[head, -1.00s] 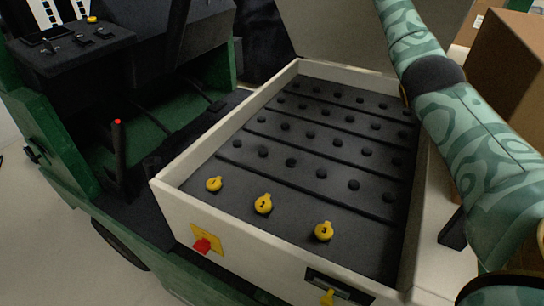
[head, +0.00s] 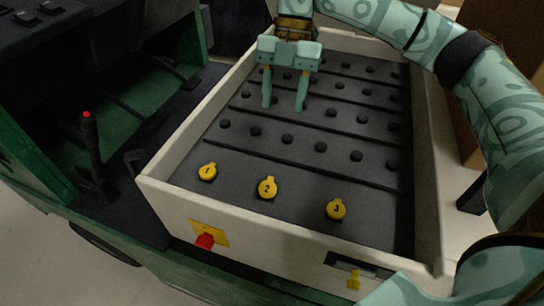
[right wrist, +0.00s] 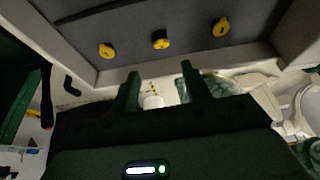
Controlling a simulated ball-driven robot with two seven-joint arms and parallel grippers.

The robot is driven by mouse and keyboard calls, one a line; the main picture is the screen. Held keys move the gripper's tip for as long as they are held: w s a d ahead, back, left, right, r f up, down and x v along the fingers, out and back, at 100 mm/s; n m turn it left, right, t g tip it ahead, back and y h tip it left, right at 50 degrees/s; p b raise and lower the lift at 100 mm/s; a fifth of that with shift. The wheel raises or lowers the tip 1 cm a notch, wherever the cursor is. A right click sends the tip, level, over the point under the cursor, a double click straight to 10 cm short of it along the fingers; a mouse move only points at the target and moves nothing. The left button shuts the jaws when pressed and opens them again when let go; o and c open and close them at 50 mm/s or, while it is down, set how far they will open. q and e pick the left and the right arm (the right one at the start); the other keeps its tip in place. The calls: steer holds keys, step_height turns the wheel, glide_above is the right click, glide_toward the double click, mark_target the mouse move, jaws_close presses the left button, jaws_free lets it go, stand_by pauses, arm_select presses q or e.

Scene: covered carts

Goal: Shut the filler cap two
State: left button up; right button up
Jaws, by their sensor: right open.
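Filler cap two (head: 268,187) is the middle of three yellow round caps on the dark battery top, marked with a 2. My right gripper (head: 284,107) is open and empty, over the battery beyond cap two, fingers pointing down, touching no cap. Its two fingers also show in the right wrist view (right wrist: 160,82). My left gripper is out of view.
A pale tray wall (head: 180,205) surrounds the battery, with a red switch (head: 205,241) on its front and a yellow tab (head: 353,280) near a slot. Several black plugs stand in rows behind the caps. A brown box is at the right; a green cart frame at left.

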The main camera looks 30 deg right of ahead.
mark_target(268, 187)
arm_select(q)
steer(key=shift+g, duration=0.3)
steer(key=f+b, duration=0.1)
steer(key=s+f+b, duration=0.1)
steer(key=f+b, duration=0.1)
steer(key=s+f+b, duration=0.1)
steer(key=b, duration=0.1)
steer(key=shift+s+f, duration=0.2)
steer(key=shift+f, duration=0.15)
arm_select(e)
steer(key=x, duration=1.6)
steer(key=shift+s+a+f, duration=0.1)
steer(key=shift+s+a, duration=0.05)
